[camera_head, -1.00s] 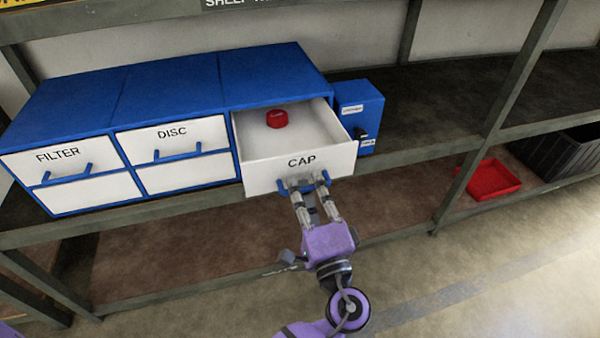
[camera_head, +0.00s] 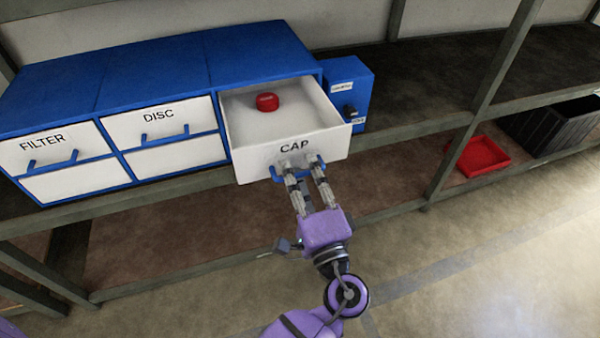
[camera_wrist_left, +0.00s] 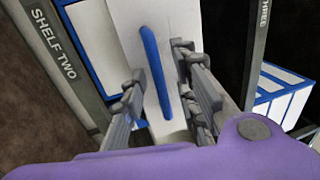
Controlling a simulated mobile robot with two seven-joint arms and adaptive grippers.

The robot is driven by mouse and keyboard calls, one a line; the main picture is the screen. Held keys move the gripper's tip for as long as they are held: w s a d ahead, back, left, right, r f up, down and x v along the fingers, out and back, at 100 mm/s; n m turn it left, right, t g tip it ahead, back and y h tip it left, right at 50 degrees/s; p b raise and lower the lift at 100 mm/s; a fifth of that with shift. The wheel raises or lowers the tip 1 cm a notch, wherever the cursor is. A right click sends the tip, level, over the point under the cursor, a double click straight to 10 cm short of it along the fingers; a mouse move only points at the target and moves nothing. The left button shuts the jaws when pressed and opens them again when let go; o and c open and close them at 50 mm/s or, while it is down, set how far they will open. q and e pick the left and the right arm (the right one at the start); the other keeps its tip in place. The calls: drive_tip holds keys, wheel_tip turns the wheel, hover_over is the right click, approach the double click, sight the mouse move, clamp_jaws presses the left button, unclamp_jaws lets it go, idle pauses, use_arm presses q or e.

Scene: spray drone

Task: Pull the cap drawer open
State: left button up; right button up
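The cap drawer (camera_head: 250,160), white with the label CAP, is pulled well out of the blue cabinet. A red cap (camera_head: 267,102) lies inside it toward the back. My left gripper (camera_head: 302,168) is at the front of this drawer, at its blue handle (camera_head: 276,174). In the left wrist view the blue handle (camera_wrist_left: 154,70) runs between the two fingers of my left gripper (camera_wrist_left: 160,75). The fingers stand apart, with visible gaps beside the handle; contact is unclear. My right gripper is not in view.
The filter drawer (camera_head: 75,148) and disc drawer (camera_head: 180,113) are shut to the left. A small blue box (camera_head: 345,78) stands right of the cabinet. A red tray (camera_head: 482,158) and a dark crate (camera_head: 565,128) are lower right. The floor in front is clear.

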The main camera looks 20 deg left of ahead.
use_arm(q)
drive_tip(key=shift+s+d, duration=0.1)
drive_tip(key=shift+s, duration=0.1)
drive_tip(key=v, duration=1.1)
drive_tip(key=shift+s+d, duration=0.2)
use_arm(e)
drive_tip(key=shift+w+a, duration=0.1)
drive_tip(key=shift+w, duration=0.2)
use_arm(q)
drive_tip(key=shift+f, duration=0.1)
